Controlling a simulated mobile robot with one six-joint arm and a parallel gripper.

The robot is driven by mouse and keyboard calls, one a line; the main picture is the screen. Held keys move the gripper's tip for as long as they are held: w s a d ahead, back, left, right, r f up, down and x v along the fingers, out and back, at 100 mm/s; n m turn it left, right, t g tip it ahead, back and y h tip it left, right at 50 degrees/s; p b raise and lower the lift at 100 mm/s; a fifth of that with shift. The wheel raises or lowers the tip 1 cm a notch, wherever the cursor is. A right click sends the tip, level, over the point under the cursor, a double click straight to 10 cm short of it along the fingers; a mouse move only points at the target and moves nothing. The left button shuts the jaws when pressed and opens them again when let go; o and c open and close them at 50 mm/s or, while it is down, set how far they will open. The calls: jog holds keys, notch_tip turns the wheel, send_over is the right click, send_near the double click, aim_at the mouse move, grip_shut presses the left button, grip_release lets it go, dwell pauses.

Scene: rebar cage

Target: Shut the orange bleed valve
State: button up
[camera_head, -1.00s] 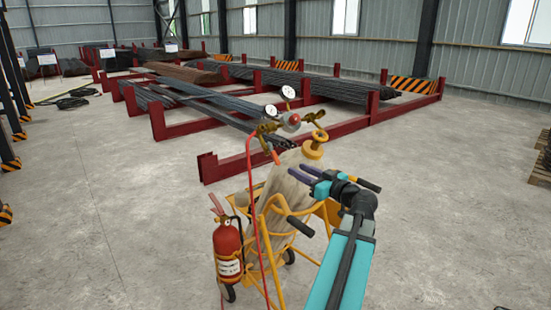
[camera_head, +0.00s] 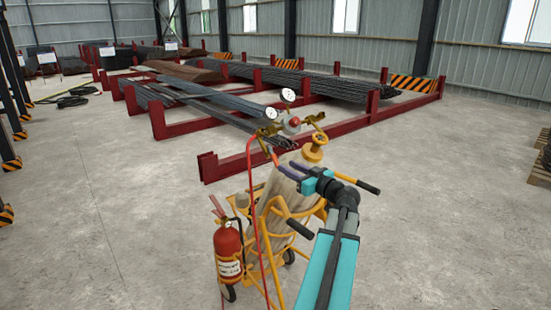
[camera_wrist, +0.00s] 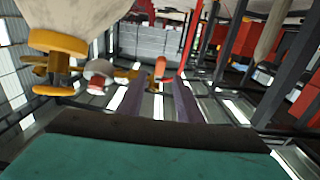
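The orange bleed valve (camera_head: 275,158) is a small lever hanging below the brass regulator (camera_head: 268,131) at the cylinder's top. My gripper (camera_head: 284,164) is just right of it in the head view, its purple fingers pointing at it. In the wrist view, the orange lever (camera_wrist: 160,68) shows between and just past the two fingertips of my gripper (camera_wrist: 159,80). The fingers are apart with nothing held between them. I cannot tell whether either finger touches the lever.
The pale gas cylinder (camera_head: 280,190) stands tilted in a yellow trolley (camera_head: 262,232) with black-gripped handles. A red hose (camera_head: 250,185) runs down beside it. A fire extinguisher (camera_head: 228,255) hangs at left. Red racks of rebar (camera_head: 225,165) lie behind; the floor at right is clear.

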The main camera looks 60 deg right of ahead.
aim_at(276, 160)
jog(key=p+x, duration=0.3)
jog(key=x, duration=0.5)
jog(key=shift+w, duration=0.1)
grip_shut()
